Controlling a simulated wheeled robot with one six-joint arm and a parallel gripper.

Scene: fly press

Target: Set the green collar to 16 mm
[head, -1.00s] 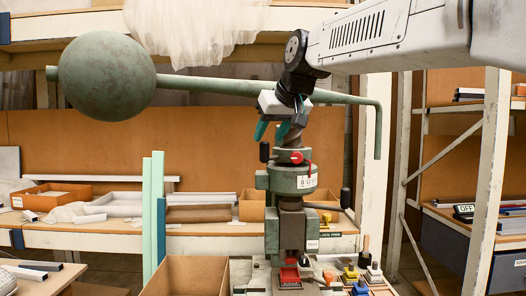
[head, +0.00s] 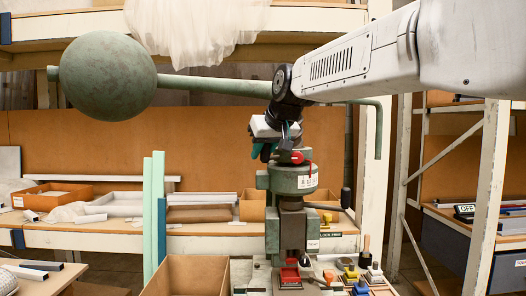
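The fly press stands in the middle of the head view, with a green ring-shaped body (head: 292,180) bearing a white label, too small to read surely. Above it is a smaller green collar (head: 284,162) around the screw, with a red knob (head: 297,157) on its front. I cannot tell any setting in mm. The fingers are partly hidden by the gripper body, and contact with the collar cannot be made out.
The press's long green arm ends in a large ball (head: 107,76) at upper left and a bent-down rod (head: 378,130) at right. A black-knobbed lever (head: 346,198) sticks out right of the press. Tall green strips (head: 153,205) and an open cardboard box (head: 187,275) stand at left.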

